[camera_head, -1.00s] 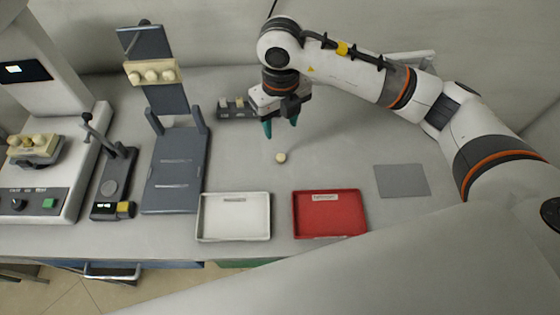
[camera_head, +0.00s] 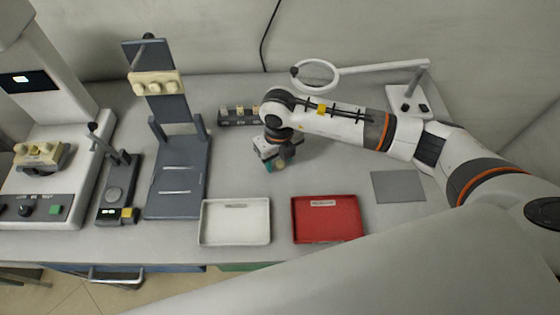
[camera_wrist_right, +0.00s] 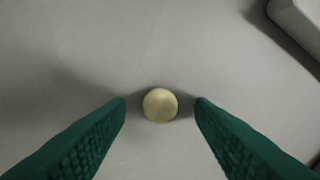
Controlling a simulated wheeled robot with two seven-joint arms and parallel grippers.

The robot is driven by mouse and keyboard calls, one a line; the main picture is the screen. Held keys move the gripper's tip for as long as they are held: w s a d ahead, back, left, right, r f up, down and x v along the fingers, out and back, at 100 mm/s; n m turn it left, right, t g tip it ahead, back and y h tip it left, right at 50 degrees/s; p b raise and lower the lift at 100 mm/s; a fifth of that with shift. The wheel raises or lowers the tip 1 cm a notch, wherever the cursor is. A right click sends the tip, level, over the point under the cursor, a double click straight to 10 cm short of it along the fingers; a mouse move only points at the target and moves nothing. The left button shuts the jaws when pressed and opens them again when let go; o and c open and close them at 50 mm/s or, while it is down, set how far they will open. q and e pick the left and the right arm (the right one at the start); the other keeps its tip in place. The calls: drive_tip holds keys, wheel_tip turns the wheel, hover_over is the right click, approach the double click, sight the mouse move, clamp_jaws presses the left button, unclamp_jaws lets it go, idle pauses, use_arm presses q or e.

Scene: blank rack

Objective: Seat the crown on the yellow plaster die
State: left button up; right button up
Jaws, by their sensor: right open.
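A small round cream-yellow piece (camera_head: 281,163), which looks like the crown, lies on the bare table. My right gripper (camera_head: 276,167) is low over it, pointing down, and partly hides it in the head view. In the right wrist view the round piece (camera_wrist_right: 160,105) sits between the two green fingertips, with a gap on each side, so the gripper is open and empty. A dark block (camera_head: 226,120) with several small pale dies stands behind and to the left of the gripper. I cannot tell which die is yellow. My left gripper is not in view.
A white tray (camera_head: 235,242) and a red tray (camera_head: 328,236) lie at the table's front. A grey mat (camera_head: 399,187) is at right. A magnifier ring lamp (camera_head: 316,64) stands behind my right arm. A grey stand (camera_head: 180,180) and machines fill the left.

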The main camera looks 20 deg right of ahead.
drive_tip(key=shift+c, duration=0.6)
drive_tip(key=c, duration=0.9)
drive_tip(key=shift+c, duration=0.2)
